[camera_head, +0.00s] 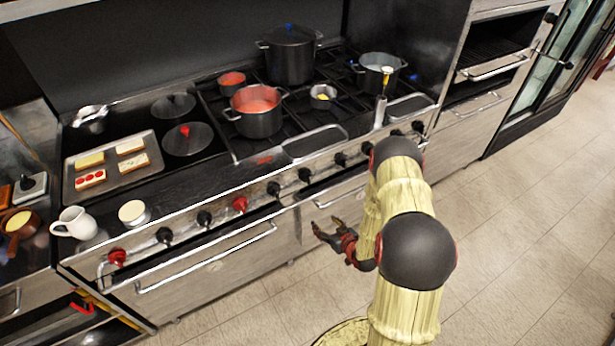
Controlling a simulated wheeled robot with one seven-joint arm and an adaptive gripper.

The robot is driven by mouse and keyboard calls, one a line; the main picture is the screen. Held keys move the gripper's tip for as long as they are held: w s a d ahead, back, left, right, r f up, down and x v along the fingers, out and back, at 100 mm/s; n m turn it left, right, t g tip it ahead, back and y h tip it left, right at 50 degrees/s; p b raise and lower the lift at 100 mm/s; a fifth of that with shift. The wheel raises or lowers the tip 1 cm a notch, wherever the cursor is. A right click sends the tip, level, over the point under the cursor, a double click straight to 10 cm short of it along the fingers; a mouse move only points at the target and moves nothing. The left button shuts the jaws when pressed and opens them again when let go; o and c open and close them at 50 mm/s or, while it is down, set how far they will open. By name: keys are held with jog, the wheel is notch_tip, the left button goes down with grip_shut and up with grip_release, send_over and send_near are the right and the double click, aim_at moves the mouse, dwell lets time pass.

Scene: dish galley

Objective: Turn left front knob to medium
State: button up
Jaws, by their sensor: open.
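A row of knobs runs along the stove's front panel. A red knob (117,257) sits at the left end, followed to the right by a black knob (165,235) and a second black knob (205,218). Another red knob (240,204) comes after them, then several more black ones, such as the black knob (273,188). I cannot tell which is the left front knob or read any setting marks. My gripper (325,236) is open and empty, in front of the stove and lower in the picture than the knobs, apart from them.
A long oven handle (207,258) runs below the left knobs. A white pitcher (74,223) and a white cup (132,213) stand near the stove's front left edge. A tray (148,184) of food and several pots, including a red-filled pot (257,118), are on top. The floor (520,230) at right is clear.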

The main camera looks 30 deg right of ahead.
jog(key=w+r+t, duration=0.4)
jog(key=w+r, duration=0.1)
jog(key=r, duration=0.3)
jog(key=n+t+y, duration=0.1)
jog(key=t, duration=0.1)
send_near(310, 181)
jog(key=w, duration=0.2)
jog(key=shift+w+a+r+b, duration=0.15)
jog(key=shift+w+b, duration=0.15)
jog(key=shift+w, duration=1.65)
jog(key=shift+w+a+r+b, duration=0.15)
jog(key=shift+w+b, duration=0.15)
jog(key=shift+w, duration=1.7)
jog(key=shift+c, duration=0.4)
jog(key=c, duration=1.1)
